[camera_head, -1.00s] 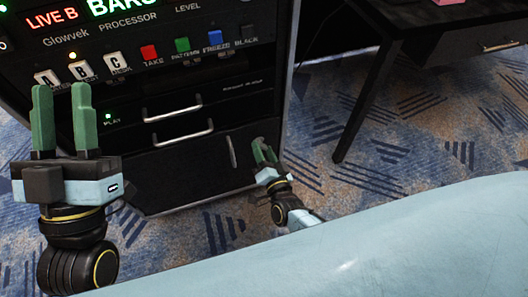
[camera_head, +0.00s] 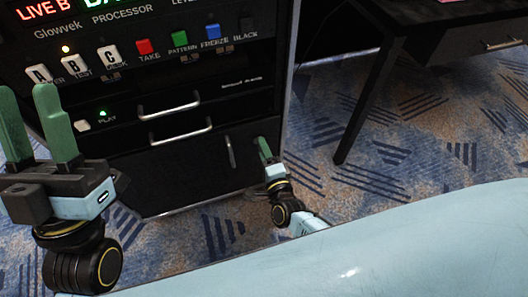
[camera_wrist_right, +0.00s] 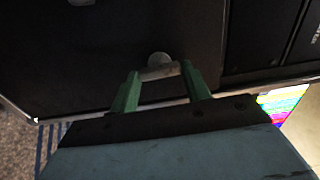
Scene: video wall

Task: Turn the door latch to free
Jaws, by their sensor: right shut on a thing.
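The door latch (camera_wrist_right: 158,70) is a small pale bar on a round base, set on the dark cabinet door (camera_wrist_right: 60,80). My right gripper (camera_wrist_right: 160,72) has one green finger at each end of the bar and is shut on it. In the head view my right gripper (camera_head: 263,145) is at the right edge of the lower cabinet door (camera_head: 185,175), and the latch is hidden there. My left gripper (camera_head: 27,92) is at the left, its two green fingers apart and empty, in front of the cabinet.
The door has an upright silver handle (camera_head: 230,151). Above it are drawers with silver handles (camera_head: 180,132) and a panel of coloured buttons (camera_head: 180,40). A dark table (camera_head: 375,95) stands at the right. Patterned carpet (camera_head: 420,130) lies between.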

